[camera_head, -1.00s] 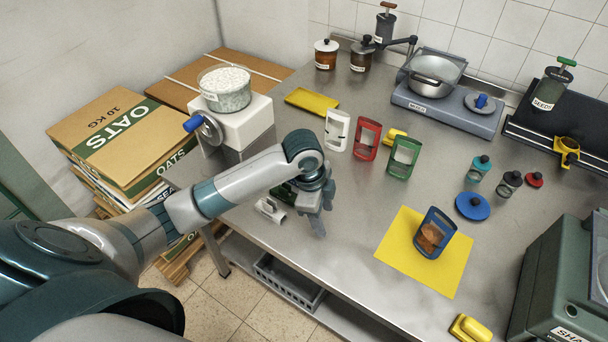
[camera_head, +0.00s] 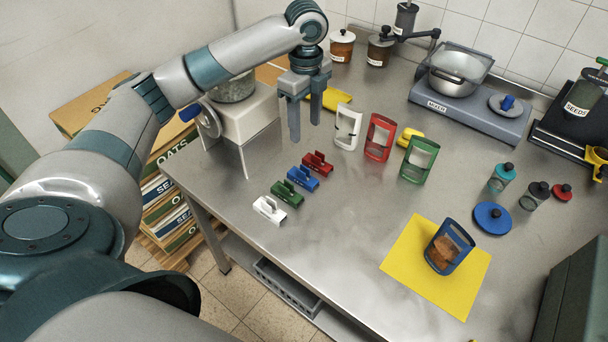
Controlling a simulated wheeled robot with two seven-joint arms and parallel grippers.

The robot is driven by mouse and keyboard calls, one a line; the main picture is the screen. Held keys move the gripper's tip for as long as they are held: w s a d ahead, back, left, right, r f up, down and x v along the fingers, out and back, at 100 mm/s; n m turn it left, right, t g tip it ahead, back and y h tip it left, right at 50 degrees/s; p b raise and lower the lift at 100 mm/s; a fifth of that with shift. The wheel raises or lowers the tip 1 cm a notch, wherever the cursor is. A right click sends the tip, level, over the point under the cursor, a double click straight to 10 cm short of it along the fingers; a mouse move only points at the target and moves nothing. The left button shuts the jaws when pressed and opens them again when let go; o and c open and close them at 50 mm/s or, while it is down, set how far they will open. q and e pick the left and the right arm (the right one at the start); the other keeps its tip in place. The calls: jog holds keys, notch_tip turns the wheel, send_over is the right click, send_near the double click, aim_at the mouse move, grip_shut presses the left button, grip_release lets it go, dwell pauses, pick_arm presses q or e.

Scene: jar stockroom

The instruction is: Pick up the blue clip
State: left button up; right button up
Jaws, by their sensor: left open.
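The blue clip (camera_head: 303,178) lies on the steel table in a slanted row of clips. The red clip (camera_head: 317,162) lies just behind it, and the green clip (camera_head: 287,194) and white clip (camera_head: 270,209) lie in front of it. My left gripper (camera_head: 305,128) hangs above the table behind the row, fingers pointing down, open and empty. It is apart from the clips. My right gripper is not in view.
White, red and green frame-like holders (camera_head: 380,137) stand right of the gripper. A blue holder (camera_head: 449,247) with brown contents stands on a yellow mat (camera_head: 410,252). A white dispenser (camera_head: 240,120) stands at the left edge. Table in front of the holders is clear.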

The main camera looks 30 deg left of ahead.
pick_arm(q)
jog(key=p, duration=0.3)
send_over(305, 170)
notch_tip(305, 170, down, 12)
jog(key=shift+w+r, duration=0.1)
jog(key=shift+r, duration=0.05)
jog(key=shift+f, duration=0.3)
jog(key=shift+f+p, duration=0.6)
jog(key=shift+f, duration=0.05)
notch_tip(305, 170, down, 3)
jog(key=shift+d+f+p, duration=0.1)
jog(key=shift+p, duration=0.45)
jog(key=shift+f, duration=0.35)
